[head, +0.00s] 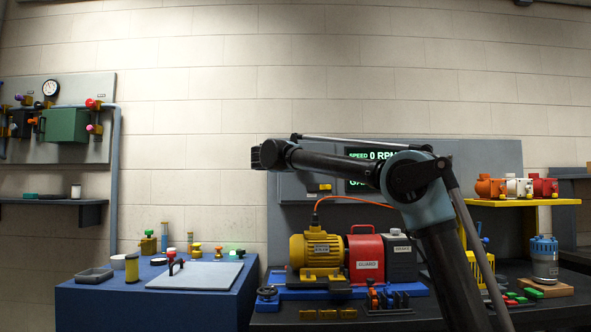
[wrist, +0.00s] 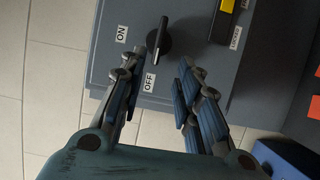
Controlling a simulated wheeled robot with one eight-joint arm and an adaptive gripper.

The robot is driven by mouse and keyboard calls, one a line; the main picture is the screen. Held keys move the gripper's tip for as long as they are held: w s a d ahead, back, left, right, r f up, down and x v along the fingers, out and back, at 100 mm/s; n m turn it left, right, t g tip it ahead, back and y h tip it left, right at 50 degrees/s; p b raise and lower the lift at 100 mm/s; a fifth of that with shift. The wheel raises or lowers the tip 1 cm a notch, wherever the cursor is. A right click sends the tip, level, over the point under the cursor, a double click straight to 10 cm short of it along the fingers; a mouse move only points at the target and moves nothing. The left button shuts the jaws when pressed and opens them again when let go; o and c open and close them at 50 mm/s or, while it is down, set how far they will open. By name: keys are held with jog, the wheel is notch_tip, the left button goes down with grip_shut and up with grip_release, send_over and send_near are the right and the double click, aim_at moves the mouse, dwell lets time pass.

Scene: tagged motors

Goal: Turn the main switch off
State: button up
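The main switch (wrist: 158,42) is a black rotary handle on a grey panel (wrist: 195,75) in the wrist view. An ON label (wrist: 122,33) is to its left and an OFF label (wrist: 150,80) below it. The handle's long bar runs nearly up and down in that view, its lower end towards OFF. My gripper (wrist: 160,64) is open, fingers spread, with nothing between the pads that I can see. The handle is just ahead, nearer the left finger; contact cannot be told. In the head view my gripper (head: 266,155) is by the panel's upper left, and the switch cannot be made out.
A black-and-yellow part (wrist: 226,8) with a LOCKED label is right of the switch. Below the panel in the head view are a yellow motor (head: 316,250), a red guard (head: 366,258) and an orange cable (head: 350,200). A blue table (head: 110,305) stands left.

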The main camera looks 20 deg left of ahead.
jog(key=shift+s+a, duration=0.1)
jog(key=shift+s, duration=1.1)
